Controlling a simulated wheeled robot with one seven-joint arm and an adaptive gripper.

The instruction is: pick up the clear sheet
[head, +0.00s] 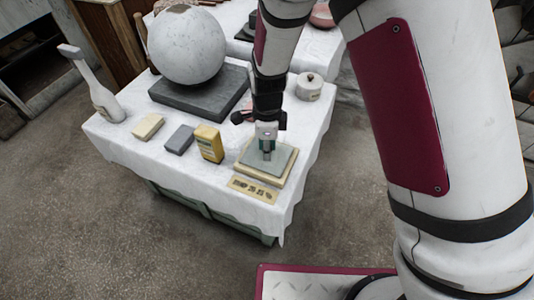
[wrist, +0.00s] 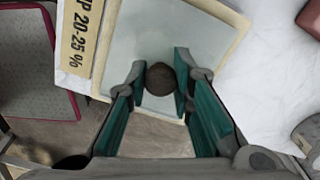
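The clear sheet (head: 284,158) is a pale grey-green, see-through square lying over a cream board (head: 245,174) at the near right corner of the white-clothed table. In the wrist view the sheet (wrist: 150,30) fills the top middle, with the board's cream rim around it. A dark round knob (wrist: 161,79) shows at the sheet's near part, between my fingers. My gripper (wrist: 161,82) points down with one finger on each side of the knob, and the fingers look closed against it. It also shows in the head view (head: 266,155). I cannot see any gap under the sheet.
A printed label card (head: 254,190) lies at the board's front. A yellow box (head: 209,143), a grey block (head: 180,139) and a cream block (head: 148,126) stand left. A large plaster sphere (head: 186,46) sits on a dark slab (head: 185,97) behind. A lidded white pot (head: 309,86) stands back right.

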